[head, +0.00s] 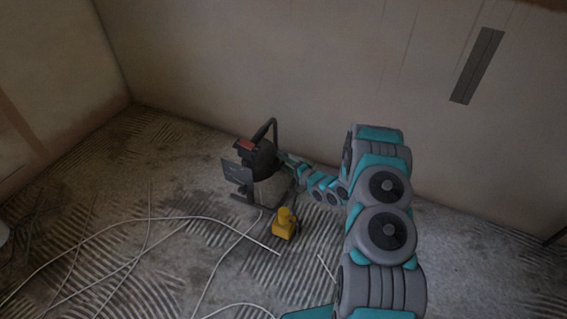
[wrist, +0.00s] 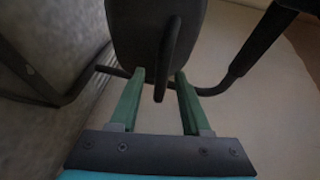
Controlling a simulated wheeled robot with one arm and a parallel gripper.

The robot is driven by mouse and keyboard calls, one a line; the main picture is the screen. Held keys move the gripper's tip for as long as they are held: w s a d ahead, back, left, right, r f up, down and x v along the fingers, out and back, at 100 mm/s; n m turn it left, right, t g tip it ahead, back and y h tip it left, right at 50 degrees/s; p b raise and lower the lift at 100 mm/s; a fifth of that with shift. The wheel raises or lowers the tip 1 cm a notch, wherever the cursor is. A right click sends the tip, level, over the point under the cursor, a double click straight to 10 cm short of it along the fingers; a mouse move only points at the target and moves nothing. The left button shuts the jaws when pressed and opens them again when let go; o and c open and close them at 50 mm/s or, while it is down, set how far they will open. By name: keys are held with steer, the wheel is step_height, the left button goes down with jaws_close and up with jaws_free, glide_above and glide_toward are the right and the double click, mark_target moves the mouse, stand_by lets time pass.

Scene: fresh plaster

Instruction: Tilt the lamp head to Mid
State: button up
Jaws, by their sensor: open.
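The lamp stands on the floor near the wall, with a dark rounded head (head: 262,158) on a dark tubular frame (head: 274,128). A red part (head: 246,145) and a flat dark plate show on its left side. My gripper (head: 284,159) reaches the lamp from the right. In the wrist view the lamp head (wrist: 130,35) fills the top middle, with a curved dark handle (wrist: 167,60) on it. My gripper (wrist: 160,76) is open, its green fingers on either side of the handle. Contact cannot be told. The lamp's tilt setting is not readable.
A yellow object (head: 285,224) stands on the floor in front of the lamp, close below my arm. Pale cables (head: 150,220) lie loosely over the ridged floor (head: 130,180) at left and front. The wall (head: 330,60) rises close behind the lamp.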

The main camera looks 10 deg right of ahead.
steer(key=shift+c, duration=0.2)
jaws_close()
stand_by(1.3)
